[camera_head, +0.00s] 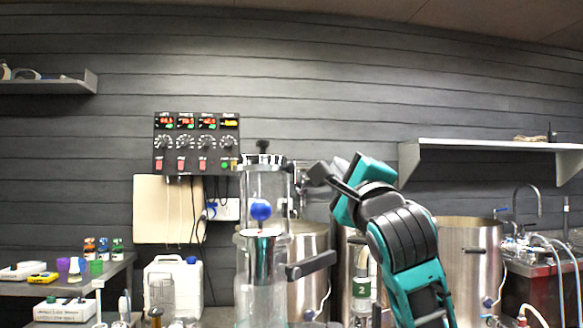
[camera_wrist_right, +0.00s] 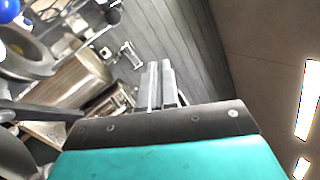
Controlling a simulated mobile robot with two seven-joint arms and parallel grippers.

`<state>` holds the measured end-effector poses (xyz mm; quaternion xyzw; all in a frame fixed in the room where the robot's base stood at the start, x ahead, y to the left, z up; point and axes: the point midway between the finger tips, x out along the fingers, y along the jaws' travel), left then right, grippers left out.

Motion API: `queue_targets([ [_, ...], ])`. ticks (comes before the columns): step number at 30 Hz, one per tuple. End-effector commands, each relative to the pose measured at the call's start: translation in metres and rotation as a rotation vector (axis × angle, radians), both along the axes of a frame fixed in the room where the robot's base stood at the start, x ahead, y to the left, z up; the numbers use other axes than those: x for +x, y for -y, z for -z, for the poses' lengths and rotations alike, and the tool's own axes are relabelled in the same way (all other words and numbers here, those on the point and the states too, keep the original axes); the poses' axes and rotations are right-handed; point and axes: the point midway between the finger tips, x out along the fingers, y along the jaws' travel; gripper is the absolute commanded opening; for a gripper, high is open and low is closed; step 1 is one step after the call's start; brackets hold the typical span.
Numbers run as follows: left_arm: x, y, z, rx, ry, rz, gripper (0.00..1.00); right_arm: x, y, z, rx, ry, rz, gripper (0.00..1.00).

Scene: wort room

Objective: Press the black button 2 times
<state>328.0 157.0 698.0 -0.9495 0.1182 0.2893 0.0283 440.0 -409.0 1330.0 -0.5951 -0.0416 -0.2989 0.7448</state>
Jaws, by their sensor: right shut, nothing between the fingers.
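A small black knob (camera_head: 262,147) stands on top of a clear cylinder device; I cannot tell whether it is the black button. A dark control panel (camera_head: 196,143) on the wall has lit displays, several dials, red switches and small green and yellow buttons. No black button shows clearly on it. My right gripper (camera_head: 313,173) is raised to the right of the cylinder's top and points left, apart from the panel. In the right wrist view its fingers (camera_wrist_right: 157,85) are together and empty. My left gripper does not show.
Steel kettles (camera_head: 470,260) stand behind. A shelf (camera_head: 490,147) is on the wall at right.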

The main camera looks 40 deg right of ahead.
Motion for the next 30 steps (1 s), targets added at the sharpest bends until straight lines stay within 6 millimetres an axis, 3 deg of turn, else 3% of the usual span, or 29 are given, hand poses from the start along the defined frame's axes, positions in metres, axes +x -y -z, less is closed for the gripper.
queue_targets([
  [9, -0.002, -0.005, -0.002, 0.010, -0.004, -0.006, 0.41, 0.045, -0.011, -0.001, 0.001, -0.002, -0.001, 0.00],
  [15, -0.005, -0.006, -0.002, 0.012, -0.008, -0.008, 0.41, 0.062, -0.016, 0.000, 0.002, 0.001, -0.002, 0.00],
  [30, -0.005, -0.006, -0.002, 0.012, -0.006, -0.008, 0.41, 0.067, -0.017, 0.000, -0.002, 0.001, 0.000, 0.00],
])
